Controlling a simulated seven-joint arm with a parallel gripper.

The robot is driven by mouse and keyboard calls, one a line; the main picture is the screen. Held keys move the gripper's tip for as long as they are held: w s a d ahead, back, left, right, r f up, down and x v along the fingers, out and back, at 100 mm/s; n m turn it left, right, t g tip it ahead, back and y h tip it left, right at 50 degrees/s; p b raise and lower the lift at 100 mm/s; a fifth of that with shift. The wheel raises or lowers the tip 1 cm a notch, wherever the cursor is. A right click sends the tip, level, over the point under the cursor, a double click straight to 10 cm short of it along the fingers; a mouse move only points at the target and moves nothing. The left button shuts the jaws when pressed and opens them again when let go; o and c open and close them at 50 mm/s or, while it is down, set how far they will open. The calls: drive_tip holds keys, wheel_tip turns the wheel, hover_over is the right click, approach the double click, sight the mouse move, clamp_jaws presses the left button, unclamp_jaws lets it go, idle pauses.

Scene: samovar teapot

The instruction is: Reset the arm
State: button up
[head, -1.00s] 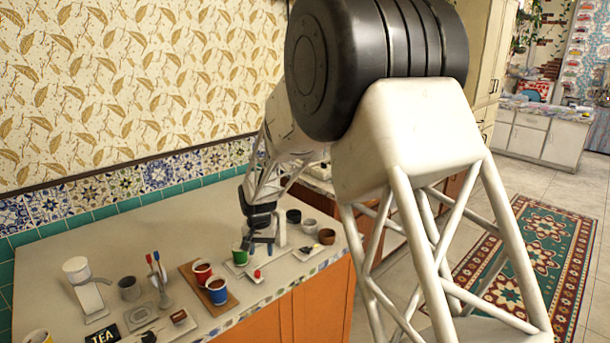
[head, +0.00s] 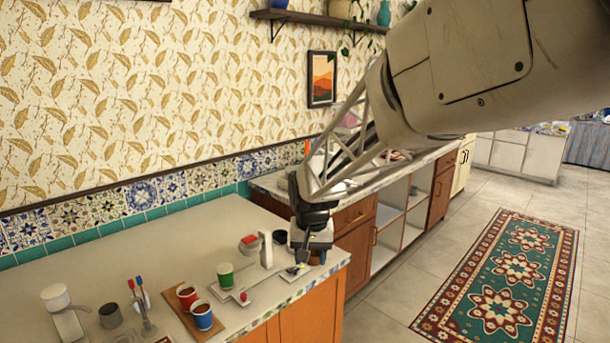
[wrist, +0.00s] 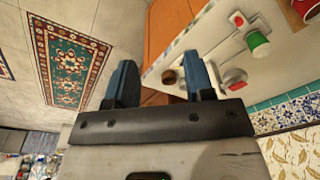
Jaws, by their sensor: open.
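My gripper (head: 302,258) is at the right end of the counter in the head view, low over the counter's corner and apart from the green cup.
Red and blue cups (head: 202,316) stand on a wooden board further left. A white stand (head: 267,250) and small bowls are close to the gripper. A patterned rug (head: 505,275) lies on the open floor at right. A shelf (head: 310,17) is on the wall.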

drive_tip(key=s+d+r, duration=0.1)
drive_tip(key=s+d, duration=0.4)
drive_tip(key=s, duration=0.5)
drive_tip(key=s+d+r+t, duration=0.1)
drive_tip(key=s+d, duration=0.5)
drive_tip(key=s, duration=0.5)
drive_tip(key=s+d+r, duration=0.2)
drive_tip(key=s+d, duration=0.4)
drive_tip(key=s, duration=0.4)
drive_tip(key=shift+s+t, duration=0.3)
drive_tip(key=shift+s, duration=0.05)
